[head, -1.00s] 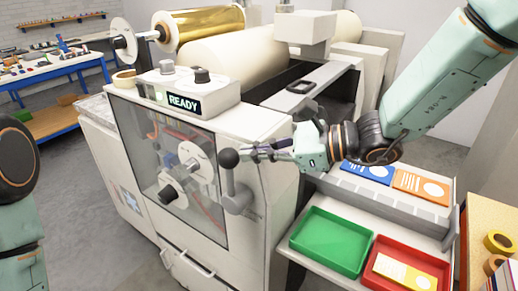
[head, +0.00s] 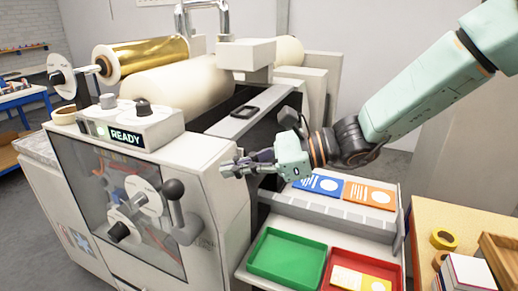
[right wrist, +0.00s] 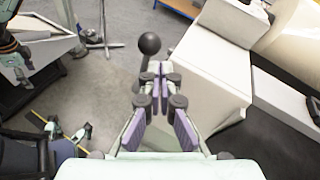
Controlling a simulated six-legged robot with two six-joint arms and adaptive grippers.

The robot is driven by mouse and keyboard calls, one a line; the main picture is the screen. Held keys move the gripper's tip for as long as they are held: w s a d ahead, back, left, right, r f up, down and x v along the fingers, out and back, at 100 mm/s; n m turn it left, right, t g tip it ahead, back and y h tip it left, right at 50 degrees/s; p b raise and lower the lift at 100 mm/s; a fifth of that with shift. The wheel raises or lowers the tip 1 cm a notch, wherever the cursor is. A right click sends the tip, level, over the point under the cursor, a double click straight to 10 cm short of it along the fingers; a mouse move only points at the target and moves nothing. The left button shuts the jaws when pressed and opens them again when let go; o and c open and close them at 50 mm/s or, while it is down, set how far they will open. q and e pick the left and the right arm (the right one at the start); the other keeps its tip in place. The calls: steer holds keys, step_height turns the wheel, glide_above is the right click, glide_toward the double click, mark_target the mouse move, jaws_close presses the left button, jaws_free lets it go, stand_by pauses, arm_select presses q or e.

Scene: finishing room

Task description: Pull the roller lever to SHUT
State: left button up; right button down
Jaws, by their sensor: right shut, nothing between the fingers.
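The roller lever (head: 178,210) is a grey arm with a dark ball knob (head: 173,189) at its top, on the front corner of the cream laminating machine (head: 205,165). It stands roughly upright. In the right wrist view the knob (right wrist: 150,43) is beyond the fingertips. My right gripper (head: 228,171) is shut and empty, to the right of and above the knob in the head view, apart from it. In the right wrist view the closed fingertips (right wrist: 160,70) point towards the knob. The lever's SHUT marking is too small to read.
A panel (head: 125,137) reading READY tops the machine. A green tray (head: 287,258) and a red tray (head: 340,262) with a yellow card lie at front right. Blue and orange cards (head: 369,194) lie behind them. A wooden table (head: 462,215) with tape stands at right.

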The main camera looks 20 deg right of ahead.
steer(key=d+r, duration=0.1)
steer(key=d, duration=0.1)
steer(key=s+d+r+p, duration=0.1)
steer(key=r, duration=0.1)
steer(key=shift+s+d+r, duration=0.2)
steer(key=shift+d+r, duration=0.1)
steer(key=shift+d, duration=0.05)
